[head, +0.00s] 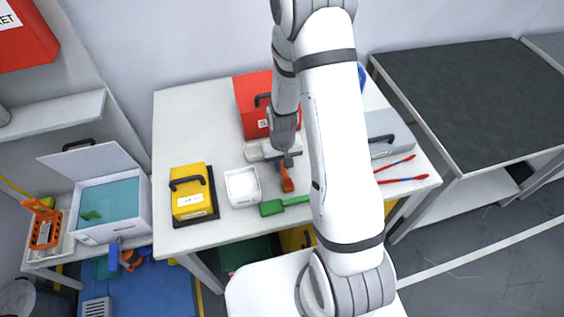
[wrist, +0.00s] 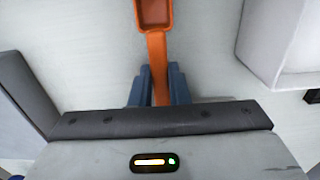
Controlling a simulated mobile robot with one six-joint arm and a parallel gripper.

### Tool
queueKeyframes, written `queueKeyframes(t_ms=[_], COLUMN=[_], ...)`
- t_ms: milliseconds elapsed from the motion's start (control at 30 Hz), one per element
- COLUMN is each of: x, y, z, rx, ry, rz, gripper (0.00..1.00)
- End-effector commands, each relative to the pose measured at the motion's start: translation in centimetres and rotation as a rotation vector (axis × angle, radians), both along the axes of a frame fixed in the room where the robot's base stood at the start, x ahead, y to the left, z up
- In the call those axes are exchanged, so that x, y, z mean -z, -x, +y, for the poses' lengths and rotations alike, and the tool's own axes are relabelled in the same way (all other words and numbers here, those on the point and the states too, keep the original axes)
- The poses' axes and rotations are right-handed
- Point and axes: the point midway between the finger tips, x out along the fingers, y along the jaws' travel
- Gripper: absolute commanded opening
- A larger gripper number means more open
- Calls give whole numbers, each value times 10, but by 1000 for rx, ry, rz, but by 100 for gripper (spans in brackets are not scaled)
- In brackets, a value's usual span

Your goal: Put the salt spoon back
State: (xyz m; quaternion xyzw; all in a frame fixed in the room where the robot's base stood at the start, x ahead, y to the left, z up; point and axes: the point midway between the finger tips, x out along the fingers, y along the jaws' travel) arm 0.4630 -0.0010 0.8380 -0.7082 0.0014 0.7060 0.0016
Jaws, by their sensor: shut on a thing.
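My gripper (head: 285,161) is over the middle of the white table and shut on the handle of an orange spoon (head: 287,181). In the wrist view the blue-grey fingers of my gripper (wrist: 158,88) close on both sides of the handle, and the square scoop of the orange spoon (wrist: 155,12) points away, cut by the top edge. I cannot tell whether the spoon touches the table. A red box (head: 252,101) with a black handle and a partly hidden label stands behind. A white holder (head: 254,152) sits in front of it, partly hidden by my gripper.
A white open tray (head: 242,187) is left of the spoon, and a green scoop (head: 284,205) lies in front. A yellow box (head: 188,187) stands at the left on a dark base. A grey box (head: 388,130) and red-handled tools (head: 402,180) lie right of my arm.

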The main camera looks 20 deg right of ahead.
Motion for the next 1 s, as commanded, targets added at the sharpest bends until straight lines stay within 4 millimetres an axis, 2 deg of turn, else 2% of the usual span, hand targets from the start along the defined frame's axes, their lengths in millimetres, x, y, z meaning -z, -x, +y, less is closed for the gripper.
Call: queueKeyframes(t_ms=[333, 367, 600, 867, 1000], x=[4, 3, 3, 1, -6], y=[0, 0, 0, 0, -1], z=[1, 1, 1, 1, 1], rx=[-1, -1, -2, -2, -2], ry=[0, 0, 0, 0, 0], rz=[0, -1, 0, 0, -3], gripper=[0, 17, 37, 37, 37])
